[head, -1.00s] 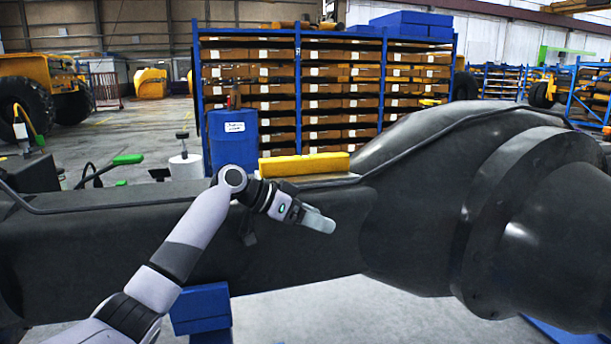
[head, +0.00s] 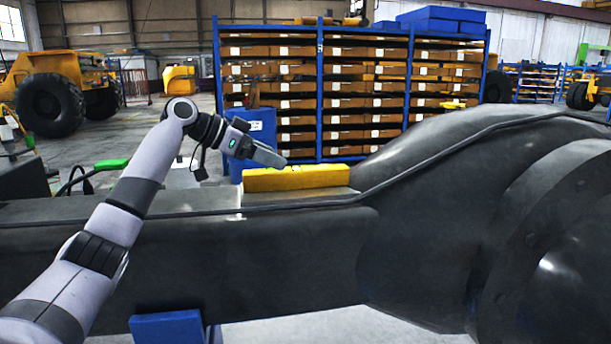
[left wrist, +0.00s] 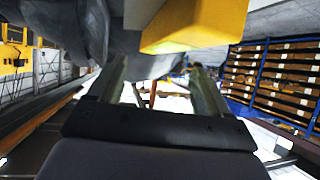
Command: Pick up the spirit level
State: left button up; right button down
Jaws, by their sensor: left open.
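The spirit level is a yellow bar (head: 297,178) lying lengthwise on top of the dark casting (head: 200,250) in the head view. In the left wrist view the yellow level (left wrist: 195,22) shows large at the top, cut off by the frame edge. My left gripper (head: 282,163) is just above the level's left half in the head view, apart from it as far as I can tell. In the left wrist view the left gripper's fingers (left wrist: 160,85) are spread with nothing between them. My right gripper is in neither view.
The casting swells into a large rounded housing (head: 450,165) on the right. A thin dark pipe (head: 440,168) runs along its top. A blue shelving rack (head: 320,90) with brown bins and a blue barrel (head: 262,125) stand behind. A blue support block (head: 168,328) is below.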

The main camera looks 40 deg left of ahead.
aim_at(296, 168)
pick_arm(q)
jog(key=shift+x, duration=0.8)
jog(key=p+x, duration=0.1)
jog(key=x, duration=0.3)
jog(key=shift+w+a+f+p, duration=0.1)
jog(key=shift+w+f+p, duration=0.15)
jog(key=shift+f+p, duration=0.15)
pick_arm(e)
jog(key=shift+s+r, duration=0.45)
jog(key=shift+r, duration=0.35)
pick_arm(q)
jog(key=shift+r, duration=0.1)
grip_shut()
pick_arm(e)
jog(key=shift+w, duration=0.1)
